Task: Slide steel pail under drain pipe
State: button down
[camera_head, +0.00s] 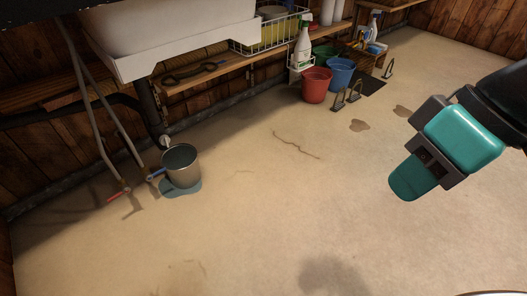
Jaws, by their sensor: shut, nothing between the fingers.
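The steel pail (181,170) stands upright on the floor at the left, on the edge of a bluish puddle (181,190). Dark contents or shadow show inside it. The dark drain pipe (150,112) comes down below the white sink (180,35) and ends in a pale tip (165,140) close to the pail's back left rim. I cannot tell whether the tip is over the opening. My gripper (410,180), teal and grey, is at the right, well away from the pail. It is shut and empty above the floor.
Two grey hoses with red and blue handles (118,194) hang left of the pail. Red (316,85) and blue (340,72) buckets stand at the back under a wooden shelf (215,68). Metal hooks or stands (346,96) are nearby. The middle floor is clear, with stains.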

aim_at(180, 160)
jog(key=z, duration=1)
jog(key=i, duration=2.9)
jog(key=u, duration=3.2)
jog(key=i, duration=1)
